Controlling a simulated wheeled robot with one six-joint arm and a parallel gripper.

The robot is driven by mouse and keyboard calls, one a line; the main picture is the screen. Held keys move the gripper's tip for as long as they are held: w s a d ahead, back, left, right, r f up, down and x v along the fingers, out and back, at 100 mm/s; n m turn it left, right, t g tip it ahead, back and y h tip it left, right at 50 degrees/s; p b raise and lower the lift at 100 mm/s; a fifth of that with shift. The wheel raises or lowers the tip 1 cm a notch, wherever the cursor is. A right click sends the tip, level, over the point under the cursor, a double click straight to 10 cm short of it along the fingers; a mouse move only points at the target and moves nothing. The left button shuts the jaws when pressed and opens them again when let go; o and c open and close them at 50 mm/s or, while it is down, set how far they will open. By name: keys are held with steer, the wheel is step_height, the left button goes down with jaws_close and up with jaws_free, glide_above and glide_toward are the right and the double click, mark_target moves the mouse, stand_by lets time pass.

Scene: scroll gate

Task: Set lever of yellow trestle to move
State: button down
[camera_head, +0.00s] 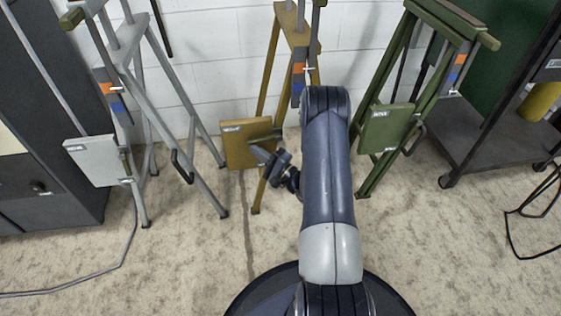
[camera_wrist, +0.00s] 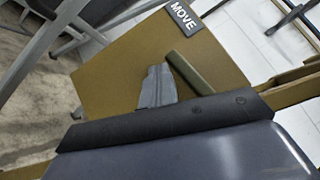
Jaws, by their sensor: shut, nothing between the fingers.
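The yellow trestle (camera_head: 272,60) stands in the middle of the head view, between a grey and a green trestle. Its ochre panel (camera_head: 245,148) bears a label that reads MOVE in the wrist view (camera_wrist: 183,17). A short olive bar (camera_wrist: 188,73), perhaps the lever, lies across the panel's face in the wrist view. My gripper (camera_head: 260,153) is in front of the panel. Its shut fingers (camera_wrist: 157,85) show just left of the bar, very close; I cannot tell whether they touch. An orange and blue strip (camera_head: 298,82) is on the trestle's upper part. My arm hides part of the trestle.
The grey trestle (camera_head: 130,75) stands left and the green trestle (camera_head: 390,80) right, each with a labelled panel. A dark cabinet (camera_head: 50,120) is at the far left, a dark cart (camera_head: 470,125) at right. Cables lie on both sides. The floor in front is mostly clear.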

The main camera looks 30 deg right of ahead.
steer(key=shift+w+a+r+m+t+b, duration=0.1)
steer(key=shift+a+r+m+t+b, duration=0.05)
steer(key=shift+r+m+t+b, duration=0.45)
steer(key=shift+w+a+r+m+t+b, duration=0.15)
steer(key=shift+r+m+t, duration=0.1)
steer(key=shift+m+t, duration=0.4)
steer(key=shift+s, duration=0.1)
